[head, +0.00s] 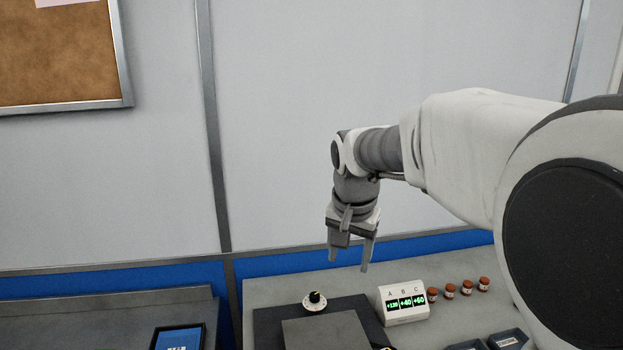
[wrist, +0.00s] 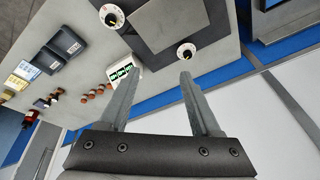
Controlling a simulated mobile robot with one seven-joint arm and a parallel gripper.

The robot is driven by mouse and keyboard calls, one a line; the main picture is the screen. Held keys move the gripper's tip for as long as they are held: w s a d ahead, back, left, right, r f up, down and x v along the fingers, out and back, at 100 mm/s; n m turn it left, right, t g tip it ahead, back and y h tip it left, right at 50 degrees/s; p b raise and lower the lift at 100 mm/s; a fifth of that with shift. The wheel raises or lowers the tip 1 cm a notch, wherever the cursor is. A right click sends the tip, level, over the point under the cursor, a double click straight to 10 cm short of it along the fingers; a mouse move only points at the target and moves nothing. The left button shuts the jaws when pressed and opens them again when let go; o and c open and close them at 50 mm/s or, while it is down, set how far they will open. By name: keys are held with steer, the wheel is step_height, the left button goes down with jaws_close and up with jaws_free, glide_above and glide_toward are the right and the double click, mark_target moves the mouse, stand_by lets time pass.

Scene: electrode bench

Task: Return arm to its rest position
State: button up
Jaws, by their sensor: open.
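My gripper (head: 349,262) hangs from my bent arm, pointing down above the bench (head: 272,289). In the head view its two fingers are apart, with nothing between them. In the wrist view my gripper (wrist: 149,82) also shows open and empty, with both fingers spread. The fingers appear to be above the bench's back part, near the white display box (head: 404,304), and do not seem to touch anything.
A dark plate (head: 372,308) with a grey pad has a dial (head: 315,301) at its back edge. Several brown jars (head: 450,290) stand right of the display box. Dark trays (head: 508,340) lie in front. A tablet (head: 178,338) is on the left bench. The wall behind is close.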

steer(key=s+d+n+t, duration=0.1)
steer(key=s+d+n, duration=0.1)
steer(key=s, duration=1)
steer(key=s+d+f+n+t, duration=0.1)
steer(key=s+d+n, duration=0.2)
steer(key=s, duration=0.9)
steer(key=shift+d, duration=1.1)
steer(key=shift+a, duration=0.15)
